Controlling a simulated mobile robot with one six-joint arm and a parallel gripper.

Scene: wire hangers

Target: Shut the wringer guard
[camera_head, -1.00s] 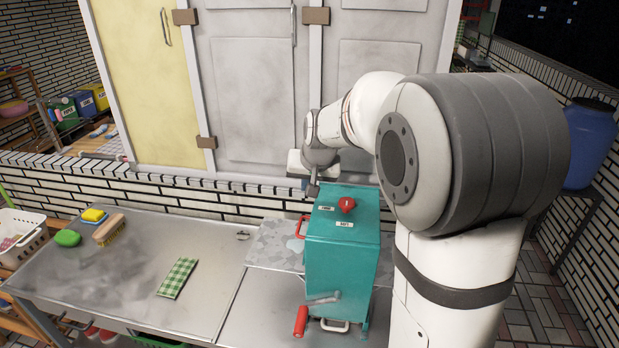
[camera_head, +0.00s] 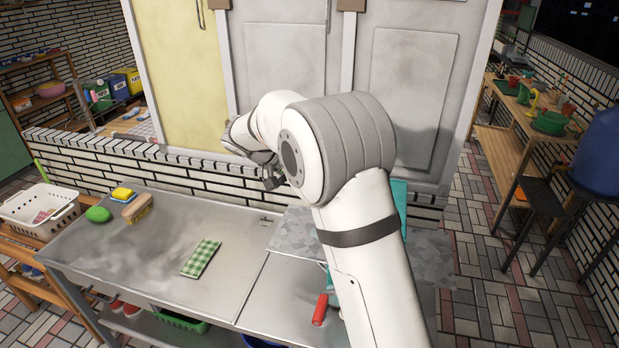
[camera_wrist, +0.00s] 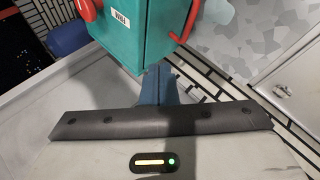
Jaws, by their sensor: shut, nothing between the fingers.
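The wringer is a teal box. In the head view my arm hides most of it, leaving a strip (camera_head: 400,203) and its red crank grip (camera_head: 320,309). In the wrist view its teal body (camera_wrist: 150,38) shows at the top, with a white label, a red part at the left and a red loop handle (camera_wrist: 184,22) on the right side. I cannot tell which part is the guard or how it stands. My gripper (camera_wrist: 158,84) is shut and empty, pointing toward the box in the wrist view; in the head view it (camera_head: 272,183) is left of the wringer, above the bench's back.
The metal bench (camera_head: 150,250) holds a green checked cloth (camera_head: 201,258), a brush (camera_head: 138,208), a sponge (camera_head: 122,193) and a green soap (camera_head: 98,214). A white basket (camera_head: 40,210) stands left. A tiled low wall and cabinet doors rise behind.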

